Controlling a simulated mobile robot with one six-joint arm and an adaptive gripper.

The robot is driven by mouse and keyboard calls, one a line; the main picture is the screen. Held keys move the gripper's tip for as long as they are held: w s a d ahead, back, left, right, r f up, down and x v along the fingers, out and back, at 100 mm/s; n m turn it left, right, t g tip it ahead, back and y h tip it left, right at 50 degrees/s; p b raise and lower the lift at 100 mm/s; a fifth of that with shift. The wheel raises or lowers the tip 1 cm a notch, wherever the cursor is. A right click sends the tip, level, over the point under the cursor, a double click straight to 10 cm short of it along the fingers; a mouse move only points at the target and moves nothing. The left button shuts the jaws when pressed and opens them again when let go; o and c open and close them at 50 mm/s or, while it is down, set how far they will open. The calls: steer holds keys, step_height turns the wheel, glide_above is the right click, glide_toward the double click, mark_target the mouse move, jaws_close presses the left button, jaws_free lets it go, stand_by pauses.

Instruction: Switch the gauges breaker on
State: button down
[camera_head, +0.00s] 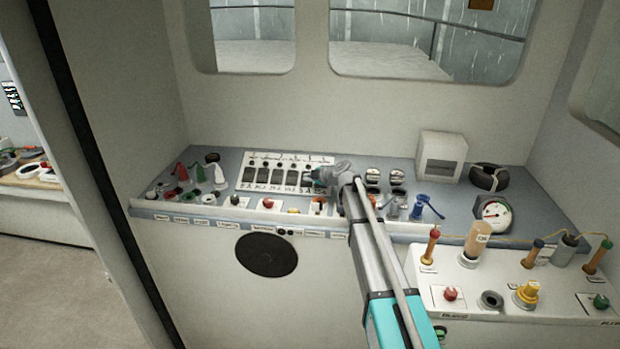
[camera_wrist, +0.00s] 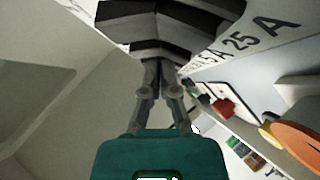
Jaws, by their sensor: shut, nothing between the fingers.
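A white breaker panel (camera_head: 243,172) with a row of dark breakers (camera_head: 277,176) lies on the console. Its labels are too small in the head view to tell which breaker is for the gauges. My gripper (camera_head: 315,183) is at the right end of this row and covers part of it. In the wrist view my gripper (camera_wrist: 160,66) is shut and empty, its fingertips against or just in front of a dark stepped breaker body (camera_wrist: 170,42). I cannot tell whether they touch. A label reading 25 A (camera_wrist: 255,35) is beside that body. The lever position is not clear.
A blue-handled valve (camera_head: 428,205), a white box (camera_head: 441,157) and a round gauge (camera_head: 494,215) are to the right. A lower white bench (camera_head: 470,285) carries several plugs and knobs.

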steer(key=shift+s+r+p, duration=0.3)
steer(key=shift+s+r, duration=0.05)
steer(key=shift+s, duration=0.05)
steer(key=shift+s+a+r+p, duration=0.1)
steer(key=shift+s+r+p, duration=0.35)
steer(key=shift+s, duration=0.2)
steer(key=shift+s+a+r+p, duration=0.1)
steer(key=shift+s+r+p, duration=0.35)
steer(key=shift+s, duration=0.15)
steer(key=p+v, duration=0.3)
steer(key=v, duration=0.6)
steer(key=shift+s+d+f+p, duration=0.25)
steer(key=shift+s+d+p, duration=0.05)
steer(key=shift+s, duration=0.15)
steer(key=shift+r, duration=0.1)
steer(key=shift+w+d+r+n+t, duration=0.15)
steer(key=shift+w+r+n+t, duration=0.15)
steer(key=shift+w+r+t, duration=0.15)
